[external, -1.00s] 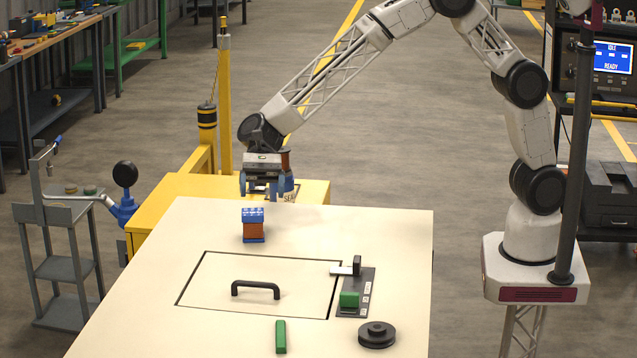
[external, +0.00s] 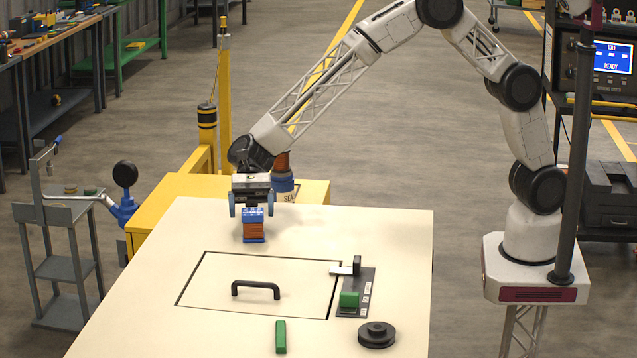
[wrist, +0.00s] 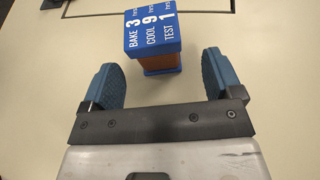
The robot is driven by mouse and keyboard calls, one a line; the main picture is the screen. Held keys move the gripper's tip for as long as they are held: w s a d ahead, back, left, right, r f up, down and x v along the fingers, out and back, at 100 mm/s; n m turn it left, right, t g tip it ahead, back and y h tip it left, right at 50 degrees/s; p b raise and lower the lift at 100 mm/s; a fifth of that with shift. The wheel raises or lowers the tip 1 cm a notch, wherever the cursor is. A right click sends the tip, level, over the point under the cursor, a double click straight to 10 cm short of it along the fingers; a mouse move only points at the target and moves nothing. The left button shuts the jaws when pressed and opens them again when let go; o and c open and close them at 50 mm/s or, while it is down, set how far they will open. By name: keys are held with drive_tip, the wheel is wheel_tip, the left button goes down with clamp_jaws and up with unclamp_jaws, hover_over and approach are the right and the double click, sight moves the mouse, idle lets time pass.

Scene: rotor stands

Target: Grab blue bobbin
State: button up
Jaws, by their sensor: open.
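The blue bobbin (external: 253,224) stands upright on the cream tabletop, with a blue top, a copper-brown middle and a blue base. In the wrist view the bobbin (wrist: 152,38) shows white lettering on its top, reading "BAKE 3", "COOL 9" and "TEST 1". My gripper (external: 252,205) is open just behind and above the bobbin in the external view. In the wrist view my gripper's (wrist: 163,80) two blue padded fingers are spread wide. The bobbin lies ahead of the fingertips, roughly between their lines, and neither finger visibly touches it.
A hatch panel with a black handle (external: 255,288) lies in front of the bobbin. A latch plate with a green block (external: 349,299), a green bar (external: 281,337) and a black disc (external: 377,335) are nearer the front. A copper-and-blue part (external: 283,180) stands behind the table.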

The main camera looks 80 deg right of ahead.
sight(253, 224)
drive_tip(key=shift+a+f, duration=0.1)
drive_tip(key=shift+a, duration=0.15)
drive_tip(key=shift+s+x, duration=0.2)
drive_tip(key=shift+x, duration=2.4)
drive_tip(key=c, duration=1.2)
drive_tip(key=shift+o, duration=0.2)
